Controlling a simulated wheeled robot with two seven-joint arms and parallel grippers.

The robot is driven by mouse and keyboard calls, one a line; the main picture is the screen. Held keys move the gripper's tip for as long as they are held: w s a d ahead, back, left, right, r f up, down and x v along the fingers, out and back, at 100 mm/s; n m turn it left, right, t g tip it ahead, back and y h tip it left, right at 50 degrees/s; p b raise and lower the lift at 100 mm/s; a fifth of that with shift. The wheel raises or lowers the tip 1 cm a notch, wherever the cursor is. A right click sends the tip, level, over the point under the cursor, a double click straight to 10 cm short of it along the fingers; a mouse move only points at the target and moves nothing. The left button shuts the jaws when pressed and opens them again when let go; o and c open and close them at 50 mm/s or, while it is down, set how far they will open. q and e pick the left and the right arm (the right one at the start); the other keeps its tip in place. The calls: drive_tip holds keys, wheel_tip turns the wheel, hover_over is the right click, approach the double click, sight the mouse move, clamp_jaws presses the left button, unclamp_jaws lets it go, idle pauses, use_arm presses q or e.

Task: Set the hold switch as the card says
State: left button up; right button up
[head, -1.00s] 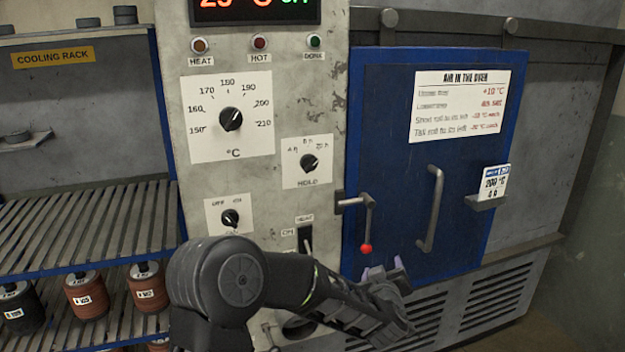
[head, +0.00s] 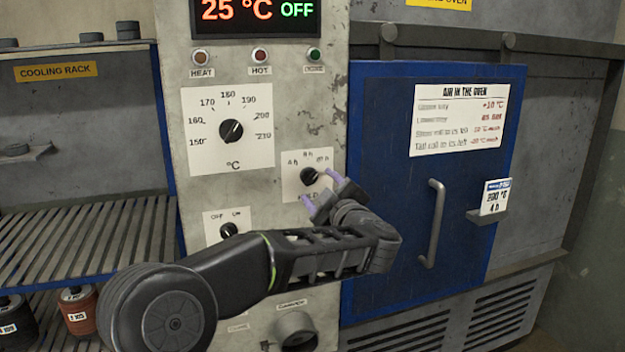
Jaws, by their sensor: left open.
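The hold switch (head: 309,175) is a black knob on a white plate on the grey oven panel, with hour marks around its top. Its pointer seems to turn to the upper right, toward the rightmost mark; the HOLD label is partly hidden by my gripper. The card (head: 495,197), on a small bracket on the blue door, reads 200 °C and 4 h. My left gripper (head: 321,189) is open, its purple-tipped fingers just in front of the switch at its lower right. I cannot tell whether they touch it. My right gripper is not in view.
The temperature dial (head: 231,131) sits above left, and another knob (head: 229,230) below left. The door handle (head: 433,223) stands out to the right. The display (head: 255,12) reads 25 °C OFF. A slatted cooling rack (head: 80,240) is at left.

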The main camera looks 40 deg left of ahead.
sight(312, 179)
use_arm(q)
drive_tip(key=p+x, duration=0.1)
drive_tip(key=x, duration=0.5)
drive_tip(key=shift+c, duration=0.3)
clamp_jaws()
